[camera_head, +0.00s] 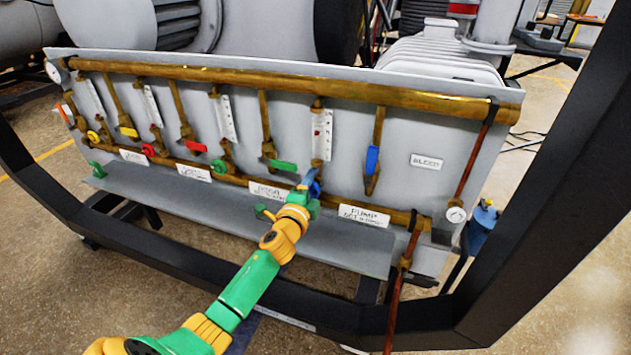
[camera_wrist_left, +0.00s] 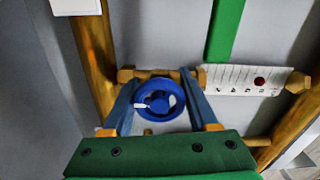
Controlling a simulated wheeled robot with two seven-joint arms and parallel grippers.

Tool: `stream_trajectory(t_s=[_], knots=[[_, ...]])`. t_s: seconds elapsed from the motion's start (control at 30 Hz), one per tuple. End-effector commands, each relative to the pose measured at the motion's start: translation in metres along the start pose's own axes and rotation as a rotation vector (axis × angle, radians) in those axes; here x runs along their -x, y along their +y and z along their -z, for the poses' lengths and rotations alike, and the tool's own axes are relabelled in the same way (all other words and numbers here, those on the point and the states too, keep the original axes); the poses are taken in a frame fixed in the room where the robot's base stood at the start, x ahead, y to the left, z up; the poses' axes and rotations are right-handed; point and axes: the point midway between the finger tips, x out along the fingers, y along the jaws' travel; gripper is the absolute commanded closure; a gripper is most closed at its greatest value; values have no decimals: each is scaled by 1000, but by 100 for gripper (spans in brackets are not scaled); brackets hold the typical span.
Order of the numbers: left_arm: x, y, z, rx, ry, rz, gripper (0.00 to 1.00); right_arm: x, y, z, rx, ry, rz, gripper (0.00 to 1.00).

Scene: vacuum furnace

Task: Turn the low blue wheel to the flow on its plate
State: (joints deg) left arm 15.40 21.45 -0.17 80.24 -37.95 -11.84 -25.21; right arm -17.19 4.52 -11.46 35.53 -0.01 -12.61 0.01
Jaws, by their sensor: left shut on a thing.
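The low blue wheel (camera_head: 314,184) sits on the lower brass pipe, partly hidden by my left gripper (camera_head: 306,195). In the left wrist view the blue wheel (camera_wrist_left: 160,114) has a white mark on its left side. The left gripper (camera_wrist_left: 160,104) is shut on it, one grey-blue finger on each side. A white scale tube (camera_head: 322,134) with a red float stands above the wheel; the scale also shows in the wrist view (camera_wrist_left: 235,78). The PUMP plate (camera_head: 363,216) is right of the wheel; its smaller line is too small to read. My right gripper is out of view.
Yellow (camera_head: 93,136), red (camera_head: 148,150) and green (camera_head: 225,168) wheels line the panel to the left. A grey shelf (camera_head: 250,226) and a black frame (camera_head: 270,294) lie below.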

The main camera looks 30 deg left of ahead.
Motion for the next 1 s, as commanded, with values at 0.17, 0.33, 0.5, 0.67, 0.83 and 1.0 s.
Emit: stream_trajectory(t_s=[0.17, 0.33, 0.5, 0.67, 0.83, 1.0], knots=[[0, 1, 0, -21, 0, -3, 96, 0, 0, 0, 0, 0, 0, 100], [0, 1, 0, -24, 0, -3, 96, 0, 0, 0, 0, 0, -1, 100], [0, 2, 0, -23, 0, -3, 96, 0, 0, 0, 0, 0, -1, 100], [0, 1, 0, -23, 0, -3, 11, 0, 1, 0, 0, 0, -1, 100], [0, 0, 0, -22, 0, 0, 11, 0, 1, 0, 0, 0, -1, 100], [0, -1, 0, 1, 0, 2, 11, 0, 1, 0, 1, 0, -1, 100]])
